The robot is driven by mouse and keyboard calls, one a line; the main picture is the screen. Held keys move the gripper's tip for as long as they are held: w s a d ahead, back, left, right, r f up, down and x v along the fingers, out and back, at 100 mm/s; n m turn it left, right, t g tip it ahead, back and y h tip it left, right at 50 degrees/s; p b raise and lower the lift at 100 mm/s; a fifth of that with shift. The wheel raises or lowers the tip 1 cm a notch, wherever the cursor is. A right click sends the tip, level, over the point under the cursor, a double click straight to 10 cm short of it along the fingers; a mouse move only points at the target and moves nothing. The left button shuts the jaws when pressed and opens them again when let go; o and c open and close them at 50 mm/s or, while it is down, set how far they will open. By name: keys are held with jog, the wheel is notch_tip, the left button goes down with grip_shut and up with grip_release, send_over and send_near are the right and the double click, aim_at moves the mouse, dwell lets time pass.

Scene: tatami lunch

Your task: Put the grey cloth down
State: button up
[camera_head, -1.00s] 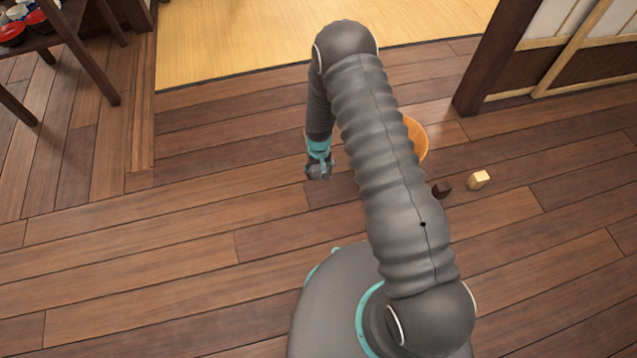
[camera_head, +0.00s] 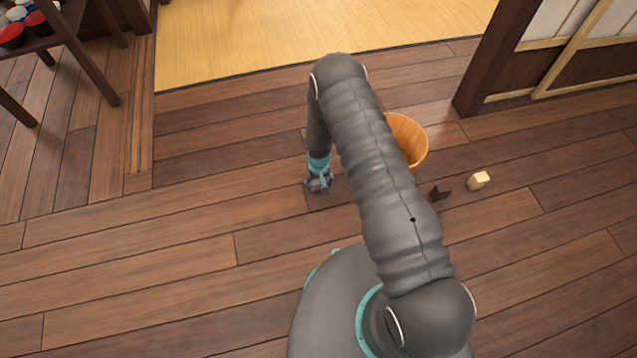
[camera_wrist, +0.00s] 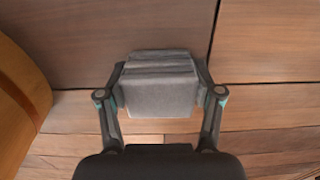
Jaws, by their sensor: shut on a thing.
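The grey cloth (camera_wrist: 158,92) is a folded, layered block between the two fingers of my gripper (camera_wrist: 160,82) in the wrist view. My gripper is shut on it from both sides. In the head view my gripper (camera_head: 319,184) hangs pointing down, low over the wooden floor (camera_head: 200,225). The cloth is hard to make out there. I cannot tell whether the cloth touches the floor.
An orange-brown wooden bucket (camera_head: 411,138) stands right of my gripper, partly behind my arm; its side also shows in the wrist view (camera_wrist: 22,105). A dark piece (camera_head: 440,192) and a pale yellow block (camera_head: 479,181) lie further right. The floor to the left is clear.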

jog(key=shift+f, duration=0.2)
jog(key=o, duration=1.2)
jog(key=shift+r, duration=0.1)
jog(key=shift+r, duration=0.1)
